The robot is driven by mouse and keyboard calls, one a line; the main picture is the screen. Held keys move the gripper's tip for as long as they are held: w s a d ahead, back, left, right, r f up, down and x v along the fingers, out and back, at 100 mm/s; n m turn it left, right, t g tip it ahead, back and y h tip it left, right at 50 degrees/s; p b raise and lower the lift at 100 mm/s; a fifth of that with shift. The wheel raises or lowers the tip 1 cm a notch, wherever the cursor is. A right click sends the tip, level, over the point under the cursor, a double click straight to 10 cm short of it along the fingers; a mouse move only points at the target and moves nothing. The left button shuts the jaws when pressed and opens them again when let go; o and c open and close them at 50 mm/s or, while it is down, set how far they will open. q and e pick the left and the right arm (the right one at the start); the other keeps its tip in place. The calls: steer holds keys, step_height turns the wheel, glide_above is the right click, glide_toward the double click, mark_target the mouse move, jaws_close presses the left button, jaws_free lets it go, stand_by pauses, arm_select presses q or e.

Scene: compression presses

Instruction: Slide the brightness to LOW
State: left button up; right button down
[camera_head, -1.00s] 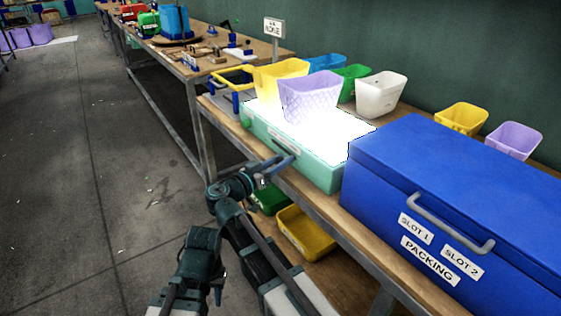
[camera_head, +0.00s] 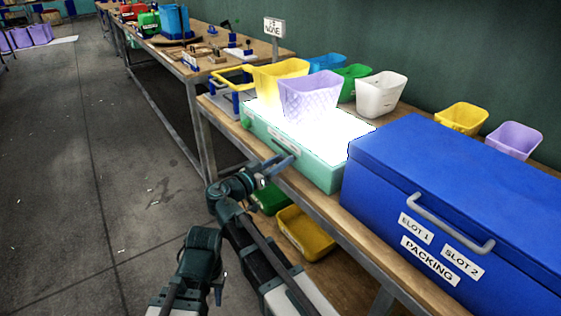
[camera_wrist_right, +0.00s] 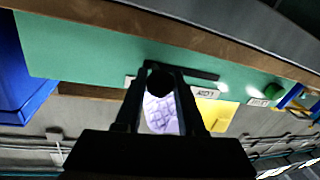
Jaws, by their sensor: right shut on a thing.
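The teal light box (camera_head: 318,165) stands on the bench with a glowing white top. In the right wrist view, its green front (camera_wrist_right: 90,50) fills the upper part, with a dark slot or bar (camera_wrist_right: 195,72) and small white labels (camera_wrist_right: 206,94); the lettering is too small to read surely. My right gripper (camera_head: 284,164) is at the box's front face. In the right wrist view its fingers are shut around a dark round slider knob (camera_wrist_right: 160,83), near the left part of the slot. My left gripper (camera_head: 218,285) is low at the front, away from the box; its fingers are unclear.
A yellow bin (camera_head: 278,75) and a purple bin (camera_head: 310,97) stand on the glowing top. The blue packing chest (camera_head: 370,180) is close on the right. Below the bench sits a yellow tray (camera_head: 305,235).

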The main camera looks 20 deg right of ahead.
glide_toward(272, 139)
steer(key=x, duration=0.5)
steer(key=shift+w, duration=0.15)
steer(key=shift+d, duration=0.1)
steer(key=c, duration=0.5)
jaws_free()
